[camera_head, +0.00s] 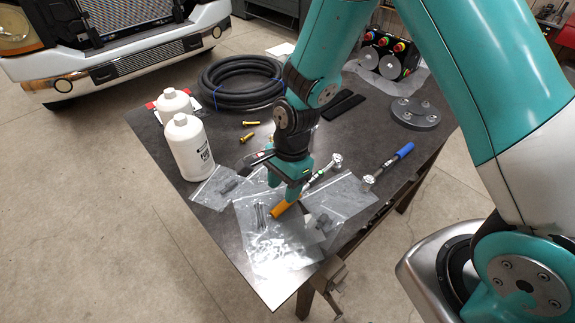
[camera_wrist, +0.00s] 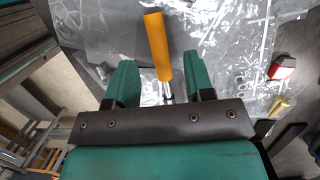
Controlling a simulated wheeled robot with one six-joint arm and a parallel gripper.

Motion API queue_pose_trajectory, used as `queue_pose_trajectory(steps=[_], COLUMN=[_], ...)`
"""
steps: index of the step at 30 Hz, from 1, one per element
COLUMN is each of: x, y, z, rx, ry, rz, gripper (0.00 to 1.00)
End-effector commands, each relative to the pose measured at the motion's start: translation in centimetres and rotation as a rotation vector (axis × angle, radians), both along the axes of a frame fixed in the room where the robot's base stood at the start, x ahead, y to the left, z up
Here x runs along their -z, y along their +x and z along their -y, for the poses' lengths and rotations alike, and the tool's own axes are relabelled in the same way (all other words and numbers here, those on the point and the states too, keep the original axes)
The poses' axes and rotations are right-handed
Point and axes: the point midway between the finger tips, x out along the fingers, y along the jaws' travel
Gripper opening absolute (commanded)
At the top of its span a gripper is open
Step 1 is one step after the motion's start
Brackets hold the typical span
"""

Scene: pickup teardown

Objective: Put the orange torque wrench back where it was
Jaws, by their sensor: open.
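The orange torque wrench has an orange handle (camera_head: 283,207) and a metal shaft running up and right to a ratchet head (camera_head: 337,159). It appears to lie on the table, its handle end over clear plastic bags. My gripper (camera_head: 290,194) points down at the handle's inner end and hides part of the wrench. In the wrist view, my gripper (camera_wrist: 160,78) is open, with the orange handle (camera_wrist: 157,46) beyond the jaws and the shaft lined up between the two green fingers. Whether either finger touches it cannot be told.
A blue-handled wrench (camera_head: 391,163) lies to the right. Plastic bags of small parts (camera_head: 265,245) cover the near table corner. White bottles (camera_head: 187,147) stand left. A coiled black hose (camera_head: 240,82) and brass fittings (camera_head: 248,137) lie behind. A grey flange (camera_head: 415,113) sits back right.

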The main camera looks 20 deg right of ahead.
Motion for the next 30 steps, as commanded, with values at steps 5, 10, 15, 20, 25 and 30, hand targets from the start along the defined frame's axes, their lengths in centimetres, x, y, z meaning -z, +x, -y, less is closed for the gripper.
queue_pose_trajectory(steps=[5,10,15,20,25,30], x=[-3.7,-6.7,-8.5,-12.6,-18.7,-22.1], y=[0.5,0.8,0.8,-1.3,-7.1,-12.8], z=[0.7,1.2,1.5,1.1,0.6,0.6], rx=[0.002,0.002,-0.017,-0.281,-0.857,-1.386], ry=[0.003,0.002,0.005,0.065,0.165,0.217], rz=[0.007,0.004,0.007,0.086,0.267,0.445], gripper=[0.48,0.48,0.48,0.48,0.48,0.48])
